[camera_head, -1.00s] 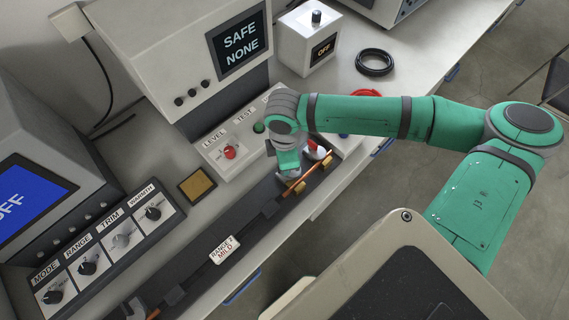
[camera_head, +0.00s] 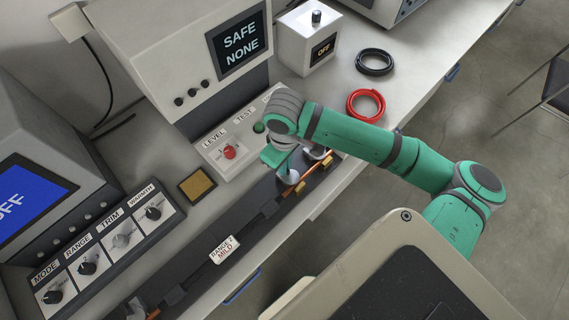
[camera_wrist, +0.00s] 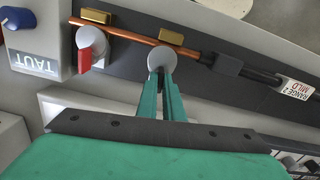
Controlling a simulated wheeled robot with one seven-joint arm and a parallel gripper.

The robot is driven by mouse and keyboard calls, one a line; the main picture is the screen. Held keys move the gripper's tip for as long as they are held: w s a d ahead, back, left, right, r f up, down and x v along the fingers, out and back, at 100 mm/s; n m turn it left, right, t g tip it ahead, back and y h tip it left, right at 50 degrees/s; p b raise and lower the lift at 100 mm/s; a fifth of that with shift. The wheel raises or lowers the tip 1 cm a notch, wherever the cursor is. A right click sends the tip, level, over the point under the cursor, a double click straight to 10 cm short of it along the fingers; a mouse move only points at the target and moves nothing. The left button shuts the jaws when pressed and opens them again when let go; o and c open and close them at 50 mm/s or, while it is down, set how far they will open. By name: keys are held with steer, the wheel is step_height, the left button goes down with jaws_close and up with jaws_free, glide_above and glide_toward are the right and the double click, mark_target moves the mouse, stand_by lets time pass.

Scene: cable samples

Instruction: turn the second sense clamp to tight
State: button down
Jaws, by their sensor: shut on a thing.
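A copper-coloured rod (camera_wrist: 122,36) lies along the dark rail, with a black cable joined to its end. A round grey clamp knob (camera_wrist: 160,54) sits beside the rod, near a brass block (camera_wrist: 171,37). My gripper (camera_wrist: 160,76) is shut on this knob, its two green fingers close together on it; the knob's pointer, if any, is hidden. In the head view my gripper (camera_head: 285,164) is low over the rail and the knob's pale base (camera_head: 290,177) shows below it. Another clamp knob with a red lever (camera_wrist: 88,52) stands nearer the TAUT box.
A display (camera_head: 239,43) reads SAFE NONE. A red cable coil (camera_head: 366,104) and a black coil (camera_head: 375,62) lie on the bench. A RANGE 2 MILD label (camera_head: 225,249) lies on the rail.

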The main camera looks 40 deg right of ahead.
steer(key=shift+m, duration=0.9)
steer(key=c, duration=1.9)
jaws_free()
step_height(320, 180, up, 11)
steer(key=shift+f, duration=0.15)
